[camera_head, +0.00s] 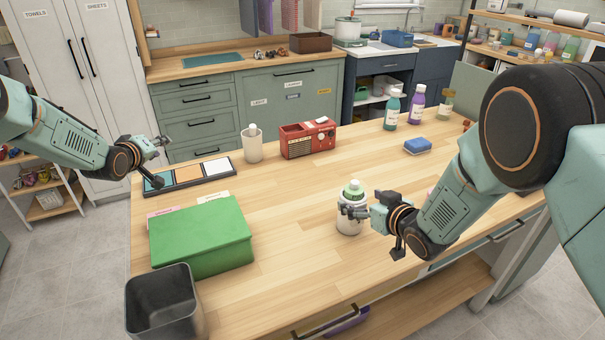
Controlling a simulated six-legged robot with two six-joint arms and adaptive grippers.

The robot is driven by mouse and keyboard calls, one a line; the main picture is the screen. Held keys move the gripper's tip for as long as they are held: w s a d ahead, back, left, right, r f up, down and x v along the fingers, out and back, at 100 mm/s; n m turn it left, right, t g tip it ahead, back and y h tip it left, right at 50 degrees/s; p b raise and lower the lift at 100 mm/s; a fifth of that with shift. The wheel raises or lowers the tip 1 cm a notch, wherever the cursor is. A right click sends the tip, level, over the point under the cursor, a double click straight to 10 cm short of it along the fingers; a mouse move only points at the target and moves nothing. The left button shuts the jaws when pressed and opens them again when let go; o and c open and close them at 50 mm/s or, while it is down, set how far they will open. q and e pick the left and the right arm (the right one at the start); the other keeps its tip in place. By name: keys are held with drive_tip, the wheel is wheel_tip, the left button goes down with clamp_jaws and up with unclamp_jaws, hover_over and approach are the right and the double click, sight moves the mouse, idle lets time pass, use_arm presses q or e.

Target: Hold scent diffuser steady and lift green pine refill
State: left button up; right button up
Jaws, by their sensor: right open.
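The scent diffuser (348,224), a white cylinder, stands upright on the wooden table right of the middle. The green pine refill (353,188) shows at its top. My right gripper (371,232) is open at the diffuser's right side. One of its fingers crosses in front of the diffuser's upper part; I cannot tell whether it touches. My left gripper (162,162) is open and empty at the table's far left, over the left end of a dark tray, well away from the diffuser.
A green box (201,238) and a dark bin (161,303) stand at front left. The dark tray (222,187) with coloured sections, a white bottle (253,147) and a red radio (308,140) are behind. A blue sponge (417,146) and several bottles stand back right. The table's middle is clear.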

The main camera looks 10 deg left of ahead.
sight(346, 193)
use_arm(q)
drive_tip(key=w+d+r+m+g+h, duration=0.15)
drive_tip(key=d+m+h, duration=0.35)
drive_tip(key=d, duration=0.8)
drive_tip(key=w+d+r+m+h, duration=0.1)
drive_tip(key=d+r+m+h, duration=0.2)
drive_tip(key=d+m, duration=0.7)
use_arm(e)
drive_tip(key=shift+a, duration=0.1)
use_arm(q)
drive_tip(key=s+d+f+m+g+h, duration=0.1)
drive_tip(key=s+d+m+g, duration=0.1)
drive_tip(key=d, duration=0.8)
drive_tip(key=s+d+f+m+g+h, duration=0.1)
drive_tip(key=s+d+f+m+g, duration=0.1)
drive_tip(key=s+d, duration=0.4)
drive_tip(key=shift+d+m+g+h, duration=0.4)
drive_tip(key=shift+d+m+g, duration=0.5)
drive_tip(key=shift+d, duration=1.65)
use_arm(e)
drive_tip(key=shift+x, duration=3.9)
use_arm(q)
drive_tip(key=shift+s, duration=0.1)
use_arm(e)
drive_tip(key=shift+c, duration=0.5)
drive_tip(key=shift+c, duration=0.8)
drive_tip(key=c, duration=1.3)
